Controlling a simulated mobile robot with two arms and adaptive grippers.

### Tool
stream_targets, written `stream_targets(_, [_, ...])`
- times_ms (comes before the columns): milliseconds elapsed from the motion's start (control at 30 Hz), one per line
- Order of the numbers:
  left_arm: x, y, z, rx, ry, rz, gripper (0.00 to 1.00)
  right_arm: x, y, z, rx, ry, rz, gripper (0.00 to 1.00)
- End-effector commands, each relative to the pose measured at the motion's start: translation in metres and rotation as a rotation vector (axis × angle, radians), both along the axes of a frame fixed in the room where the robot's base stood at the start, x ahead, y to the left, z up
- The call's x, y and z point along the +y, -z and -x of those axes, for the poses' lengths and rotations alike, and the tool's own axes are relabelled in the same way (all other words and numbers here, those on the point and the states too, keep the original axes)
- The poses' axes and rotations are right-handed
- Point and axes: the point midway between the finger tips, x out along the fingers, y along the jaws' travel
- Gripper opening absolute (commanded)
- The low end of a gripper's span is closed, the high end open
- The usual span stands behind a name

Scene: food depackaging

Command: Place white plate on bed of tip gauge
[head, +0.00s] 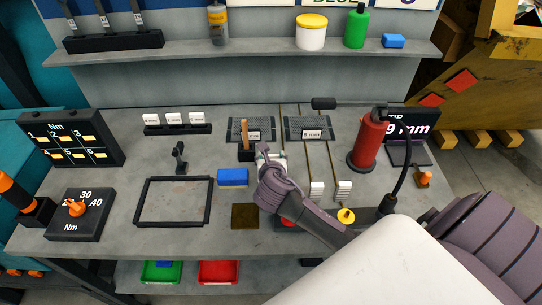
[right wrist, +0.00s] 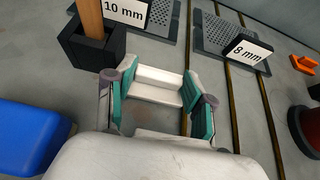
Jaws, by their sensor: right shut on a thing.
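My right gripper (head: 268,162) is over the middle of the workbench, just right of a blue block. In the right wrist view its teal-padded fingers (right wrist: 160,92) are shut on a white plate (right wrist: 158,78), which shows a stepped face between them. In the head view the plate is mostly hidden by the gripper. The tip gauge (head: 409,124) is a black display reading 9 mm at the right back, with a dark flat part (head: 409,154) below it. More white plates are stacked in two piles (head: 317,191), (head: 343,190). My left gripper is not in view.
A red extinguisher (head: 370,140) stands between my gripper and the tip gauge. Perforated dark plates labelled 10 mm (right wrist: 160,13) and 8 mm (right wrist: 215,32) lie behind. A black holder with a wooden handle (head: 245,154) and the blue block (head: 233,177) are close by.

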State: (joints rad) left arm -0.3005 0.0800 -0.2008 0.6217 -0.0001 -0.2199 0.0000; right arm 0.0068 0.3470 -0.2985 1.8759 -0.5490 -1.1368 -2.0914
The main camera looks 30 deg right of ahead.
Motion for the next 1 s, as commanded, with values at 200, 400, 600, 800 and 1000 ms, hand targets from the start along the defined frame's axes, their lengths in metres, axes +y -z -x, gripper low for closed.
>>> stream_targets(200, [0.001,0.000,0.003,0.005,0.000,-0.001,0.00,0.000,0.000,0.000,-0.002,0.000,0.000,0.14])
stream_targets(400, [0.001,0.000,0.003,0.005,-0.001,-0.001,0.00,0.000,0.003,0.000,-0.001,0.000,0.001,0.64])
stream_targets(600, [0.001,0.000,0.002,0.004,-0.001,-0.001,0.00,0.000,0.003,0.000,0.000,0.000,0.000,0.64])
stream_targets(800, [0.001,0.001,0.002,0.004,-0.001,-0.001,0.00,0.002,-0.002,0.003,-0.002,0.000,-0.001,0.64])
stream_targets(1000, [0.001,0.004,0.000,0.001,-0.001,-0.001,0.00,0.019,-0.018,0.030,-0.002,-0.003,-0.002,0.64])
